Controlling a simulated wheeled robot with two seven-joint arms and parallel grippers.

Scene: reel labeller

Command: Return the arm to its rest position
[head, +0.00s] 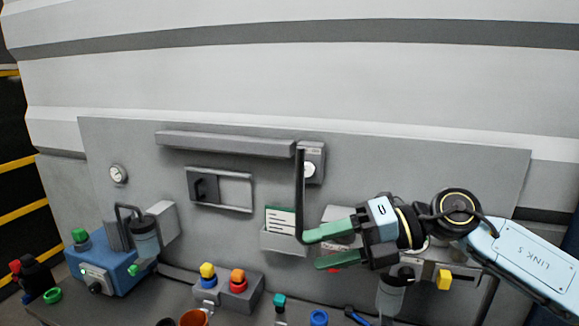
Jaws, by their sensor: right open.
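My right arm (530,262) comes in from the lower right. Its gripper (312,250) points left in front of the grey panel, with two green fingers parted and nothing seen between them. The upper fingertip overlaps the lower end of a thin black upright bar (299,195) in the picture; I cannot tell whether they touch. The gripper partly hides a light box on the panel behind it. My left gripper is not in view.
The grey panel (400,165) carries a dial (118,174), a handled slot (235,190) and a card holder (283,242). Below stand a blue box (115,268), a block with yellow and orange knobs (238,290) and several small parts. The space above the panel is clear.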

